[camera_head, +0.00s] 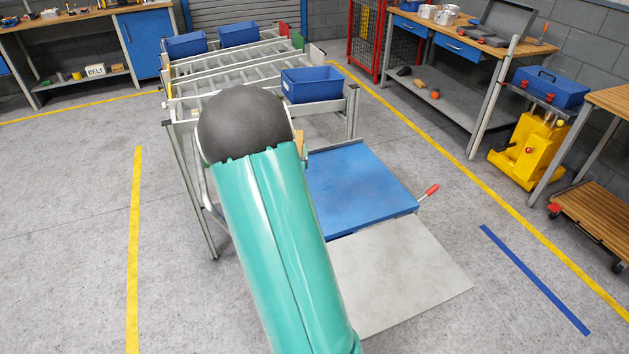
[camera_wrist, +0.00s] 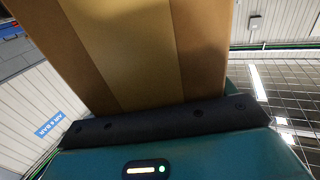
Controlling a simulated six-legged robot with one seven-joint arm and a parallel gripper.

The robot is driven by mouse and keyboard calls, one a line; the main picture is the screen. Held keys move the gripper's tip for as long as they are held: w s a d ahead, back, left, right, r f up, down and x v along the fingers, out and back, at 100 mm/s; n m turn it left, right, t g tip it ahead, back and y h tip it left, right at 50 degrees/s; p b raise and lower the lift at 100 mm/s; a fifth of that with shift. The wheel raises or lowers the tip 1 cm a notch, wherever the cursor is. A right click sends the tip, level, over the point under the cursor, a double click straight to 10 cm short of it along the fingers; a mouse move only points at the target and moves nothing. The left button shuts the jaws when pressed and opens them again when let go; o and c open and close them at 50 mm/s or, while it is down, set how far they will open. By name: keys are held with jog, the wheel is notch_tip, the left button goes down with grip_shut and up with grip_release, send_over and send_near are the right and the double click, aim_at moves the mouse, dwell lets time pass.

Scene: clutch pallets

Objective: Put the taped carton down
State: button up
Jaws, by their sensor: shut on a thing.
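The taped carton (camera_wrist: 145,45) is brown with a lighter tape band down its middle. It fills the upper middle of the wrist view, right against the dark pad of my gripper (camera_wrist: 165,122), which is shut on it. Its far end runs out of the frame. In the head view, my teal arm hides the gripper and nearly all of the carton. A small tan patch shows just right of the arm's dark joint; I cannot tell whether it is the carton. What lies under the carton is hidden.
A roller rack (camera_head: 215,85) carries blue bins (camera_head: 312,84). A blue platform (camera_head: 360,187) with a red-handled lever (camera_head: 431,191) and a grey plate (camera_head: 400,280) lie right of my arm. A yellow machine (camera_head: 530,150) and workbenches stand right. Floor at left is clear.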

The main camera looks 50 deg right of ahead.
jog(key=d+f, duration=0.1)
jog(key=d, duration=0.1)
jog(key=d+f, duration=0.1)
jog(key=d, duration=0.2)
jog(key=d+f, duration=0.1)
jog(key=d, duration=0.2)
jog(key=shift+w+f, duration=0.3)
jog(key=shift+w, duration=0.1)
jog(key=d+f, duration=0.5)
jog(key=f, duration=0.4)
jog(key=shift+w, duration=0.4)
jog(key=shift+d, duration=0.1)
jog(key=shift+f, duration=0.15)
jog(key=o, duration=1.7)
